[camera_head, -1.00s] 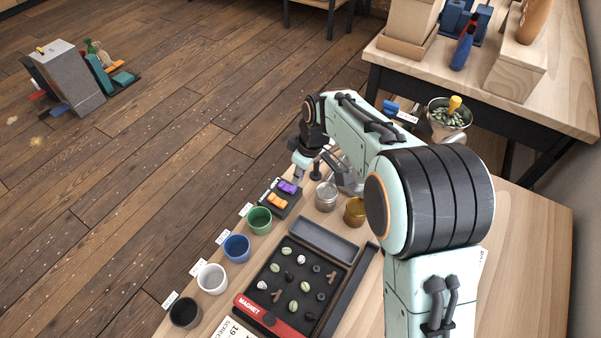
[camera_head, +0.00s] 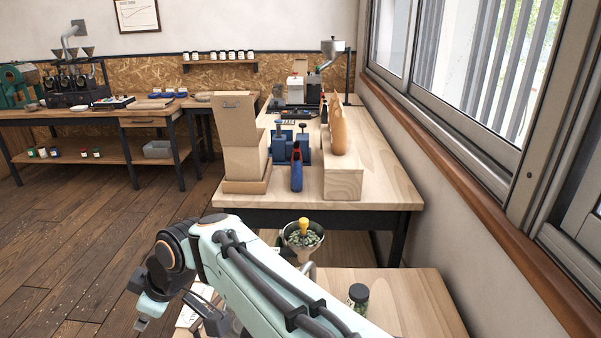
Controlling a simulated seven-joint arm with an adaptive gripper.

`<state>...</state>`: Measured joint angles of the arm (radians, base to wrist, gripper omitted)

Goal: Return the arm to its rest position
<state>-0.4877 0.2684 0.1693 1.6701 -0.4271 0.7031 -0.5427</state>
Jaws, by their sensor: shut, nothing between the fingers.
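My pale green arm enters from the bottom edge and is bent over the near bench at the lower left. Its dark wrist hangs left of the forearm. My gripper (camera_head: 208,312) is small, dark and partly hidden by the forearm at the bottom of the view. It is shut and empty, low near the near bench (camera_head: 420,300).
A funnel of green beans (camera_head: 303,240) with a yellow-handled scoop and a dark jar (camera_head: 358,297) stand right of my arm. A wooden bench (camera_head: 385,185) behind holds a cardboard box (camera_head: 240,135), blue equipment (camera_head: 290,145) and a wooden stand (camera_head: 343,180). Windows line the right wall.

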